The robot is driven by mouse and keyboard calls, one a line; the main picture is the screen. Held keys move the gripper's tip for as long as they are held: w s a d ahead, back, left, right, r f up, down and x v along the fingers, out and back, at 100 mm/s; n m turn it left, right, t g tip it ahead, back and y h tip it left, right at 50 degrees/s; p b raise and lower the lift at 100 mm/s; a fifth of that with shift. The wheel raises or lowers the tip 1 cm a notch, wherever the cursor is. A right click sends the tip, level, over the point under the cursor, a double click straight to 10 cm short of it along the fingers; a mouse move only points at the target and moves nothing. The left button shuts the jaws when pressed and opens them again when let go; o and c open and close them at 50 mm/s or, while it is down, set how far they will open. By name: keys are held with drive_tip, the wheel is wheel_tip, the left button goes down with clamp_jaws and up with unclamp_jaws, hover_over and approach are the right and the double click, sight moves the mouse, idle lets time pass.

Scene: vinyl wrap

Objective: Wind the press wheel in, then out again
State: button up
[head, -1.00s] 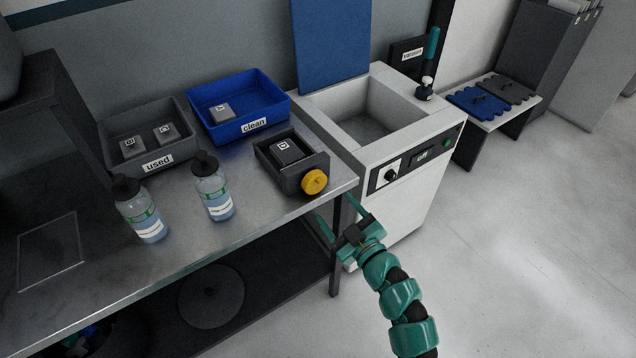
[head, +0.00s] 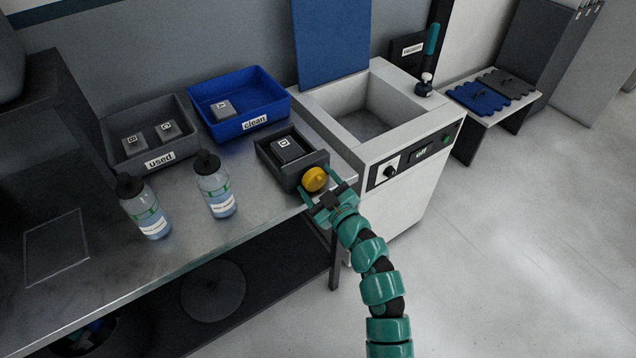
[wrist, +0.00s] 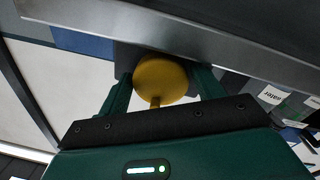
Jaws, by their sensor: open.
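The yellow press wheel (head: 315,179) is on the front of a dark grey press box (head: 290,160) at the table's right front corner. A dark block marked with a white label (head: 287,148) sits inside the box. My gripper (head: 328,192) is open at the wheel, with one finger on either side of it. In the wrist view the wheel (wrist: 160,80) shows between the two green fingers, with a small yellow handle pointing towards the palm. I cannot tell whether the fingers touch the wheel.
Two spray-type bottles (head: 216,184) stand left of the press. The grey "used" bin (head: 160,158) and blue "clean" bin (head: 254,124) are behind them. A white machine with an open basin (head: 410,133) stands close to the right. Floor on the right is clear.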

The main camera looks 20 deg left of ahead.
drive_tip(key=c, duration=0.7)
drive_tip(key=shift+f+m, duration=0.1)
drive_tip(key=shift+m, duration=0.2)
drive_tip(key=m+b, duration=0.2)
drive_tip(key=m, duration=0.2)
drive_tip(key=shift+m, duration=0.3)
drive_tip(key=m, duration=0.5)
drive_tip(key=shift+s+a+g, duration=0.1)
drive_tip(key=shift+s+g, duration=0.05)
drive_tip(key=shift+g, duration=0.25)
drive_tip(key=shift+m, duration=0.3)
drive_tip(key=o, duration=0.7)
